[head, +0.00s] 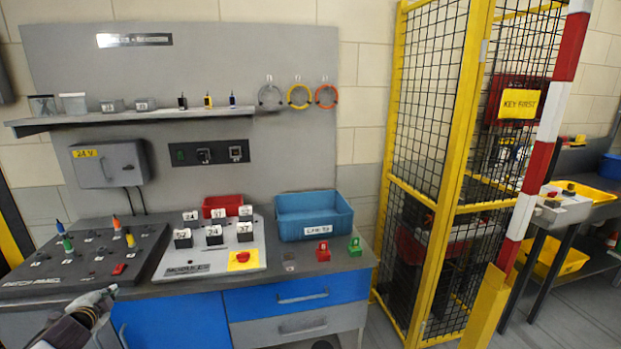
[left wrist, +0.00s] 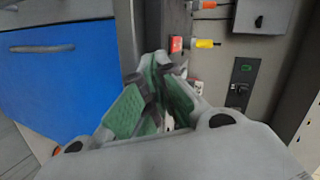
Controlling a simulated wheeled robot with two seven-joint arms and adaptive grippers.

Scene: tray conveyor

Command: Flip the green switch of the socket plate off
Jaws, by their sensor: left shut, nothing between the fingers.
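The black socket plate (head: 222,153) is fixed to the grey back panel below the shelf. The green switch (head: 181,154) is at its left end, with a dark knob in the middle and a pale-framed fitting at the right; the switch's position is too small to read. A dark plate with a green part, apparently the same one, shows at the right in the left wrist view (left wrist: 236,92). My left gripper (head: 108,293) is low at the bench's front left edge, well below and left of the plate. Its green-padded fingers (left wrist: 160,62) are shut and empty. My right gripper is out of view.
The patch panel (head: 60,268) with upright coloured plugs lies beside my left gripper. A module board (head: 190,266) with labelled blocks and a blue bin (head: 314,210) stand on the bench below the plate. A grey box (head: 108,164) juts out left of the plate, and a shelf (head: 150,117) overhangs it.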

